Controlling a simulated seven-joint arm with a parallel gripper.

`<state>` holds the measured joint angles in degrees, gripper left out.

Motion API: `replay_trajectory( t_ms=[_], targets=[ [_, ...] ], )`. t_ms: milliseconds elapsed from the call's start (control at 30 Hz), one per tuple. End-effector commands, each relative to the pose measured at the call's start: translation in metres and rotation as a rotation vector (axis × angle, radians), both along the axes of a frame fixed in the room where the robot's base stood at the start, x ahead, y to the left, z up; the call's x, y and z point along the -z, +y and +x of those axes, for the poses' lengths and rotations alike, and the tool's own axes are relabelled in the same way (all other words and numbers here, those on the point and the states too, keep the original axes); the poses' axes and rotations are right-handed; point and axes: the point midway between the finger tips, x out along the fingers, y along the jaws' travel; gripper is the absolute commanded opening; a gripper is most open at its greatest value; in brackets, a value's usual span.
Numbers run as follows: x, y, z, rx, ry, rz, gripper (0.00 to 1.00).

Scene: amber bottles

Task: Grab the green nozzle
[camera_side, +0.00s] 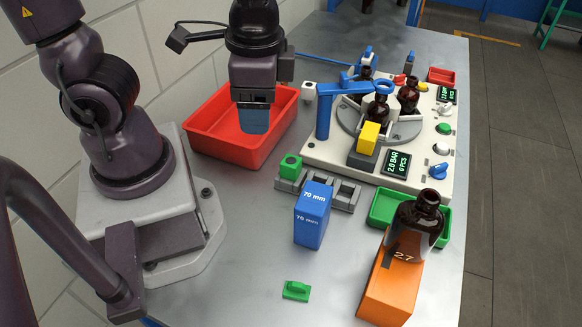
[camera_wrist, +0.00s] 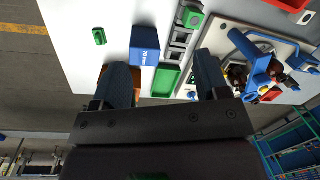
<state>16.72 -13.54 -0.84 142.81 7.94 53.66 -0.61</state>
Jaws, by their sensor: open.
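Two small green parts show, and I cannot tell for certain which is the nozzle. A green block with a dark round hole (camera_side: 290,166) sits in the left end of a grey slotted rack (camera_side: 345,193); it is also in the wrist view (camera_wrist: 193,19), near the top. A flat green piece with a raised tab (camera_side: 297,290) lies loose on the table's front part; the wrist view shows it at upper left (camera_wrist: 99,36). My gripper (camera_side: 255,120) hangs over the red bin, left of the rack, apart from both parts. In the wrist view its fingers (camera_wrist: 163,78) are spread and empty.
A blue 70 mm block (camera_side: 313,215) stands between the green parts. A red bin (camera_side: 210,143) lies below my gripper. A bottle station (camera_side: 318,155) fills the back right.

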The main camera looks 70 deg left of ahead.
Motion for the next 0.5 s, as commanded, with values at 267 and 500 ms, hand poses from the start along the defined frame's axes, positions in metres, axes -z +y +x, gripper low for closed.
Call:
replay_trajectory(
  t_ms=[267, 500],
  targets=[
    [0.070, 0.013, -0.030, 0.379, 0.427, 0.428, 0.68],
    [0.103, 0.038, -0.036, 0.755, 0.676, 0.879, 0.68]
  ],
)
